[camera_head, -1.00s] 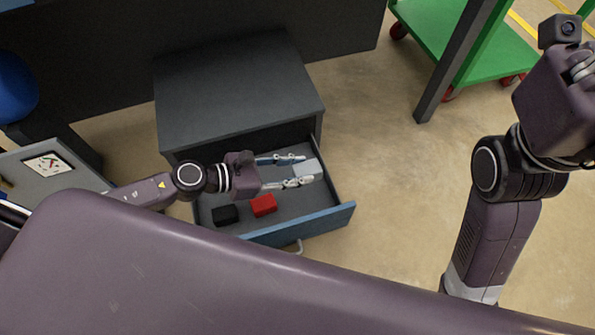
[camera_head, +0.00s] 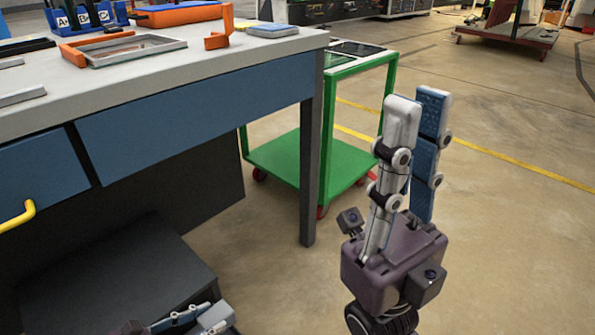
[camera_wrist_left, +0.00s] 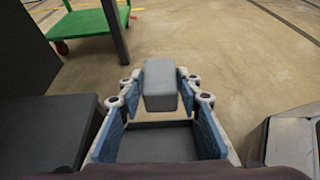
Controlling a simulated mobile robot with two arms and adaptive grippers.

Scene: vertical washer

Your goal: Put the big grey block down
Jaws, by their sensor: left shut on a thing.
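The big grey block (camera_wrist_left: 160,85) is held between the fingertips of my left gripper (camera_wrist_left: 158,98) in the left wrist view. The block also shows, partly cut off, at the bottom left of the head view (camera_head: 216,314), with my left gripper (camera_head: 200,322) around it.
A workbench (camera_head: 200,60) with trays and tools fills the left of the head view. A dark cabinet (camera_head: 110,270) stands below it. A green cart (camera_head: 310,160) stands behind the bench leg. Open floor lies to the right.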

